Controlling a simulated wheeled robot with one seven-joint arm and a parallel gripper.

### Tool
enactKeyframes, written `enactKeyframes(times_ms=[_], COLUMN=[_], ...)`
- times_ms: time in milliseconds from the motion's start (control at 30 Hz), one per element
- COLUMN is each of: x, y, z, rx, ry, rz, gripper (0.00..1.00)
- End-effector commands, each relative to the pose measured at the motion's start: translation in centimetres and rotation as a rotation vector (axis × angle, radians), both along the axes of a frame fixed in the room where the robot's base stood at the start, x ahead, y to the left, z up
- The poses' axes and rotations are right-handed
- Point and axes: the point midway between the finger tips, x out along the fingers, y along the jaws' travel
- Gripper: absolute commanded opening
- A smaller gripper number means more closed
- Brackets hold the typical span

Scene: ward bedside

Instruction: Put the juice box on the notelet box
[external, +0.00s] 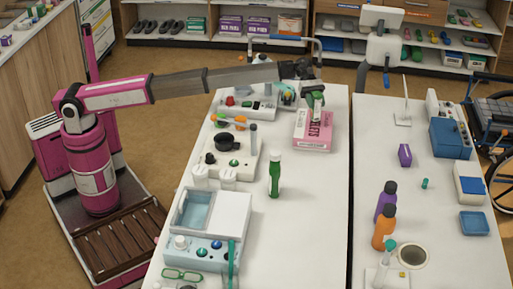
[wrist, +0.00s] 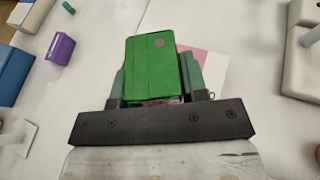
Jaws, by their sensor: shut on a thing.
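The juice box (wrist: 150,68) is green and sits between the two fingers of my gripper (wrist: 156,82) in the wrist view. My gripper is shut on it. In the external view my gripper (external: 314,95) hangs over the back part of the pink notelet box (external: 312,138), with the green juice box partly hidden by the fingers. The notelet box lies flat on the near table. In the wrist view a pink and white part of the notelet box (wrist: 212,64) shows behind the juice box, which hides the rest. I cannot tell whether the two boxes touch.
A green bottle (external: 274,174) stands in front of the notelet box. Devices, including one with a black cup (external: 228,142), line the table's left side. A narrow gap separates the second table, which holds a purple box (external: 404,155). The white tabletop right of the bottle is clear.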

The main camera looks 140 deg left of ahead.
Motion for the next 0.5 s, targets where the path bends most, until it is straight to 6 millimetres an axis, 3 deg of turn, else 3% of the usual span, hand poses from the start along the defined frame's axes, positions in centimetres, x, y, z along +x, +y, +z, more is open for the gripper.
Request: enactKeyframes(times_ms=[167,500], x=[0.0,0.0], y=[0.0,0.0], z=[-2.2,-2.5], rx=[0.000,0.000], ry=[-0.001,-0.001], rz=[0.000,0.000], gripper=[0.11,0.11])
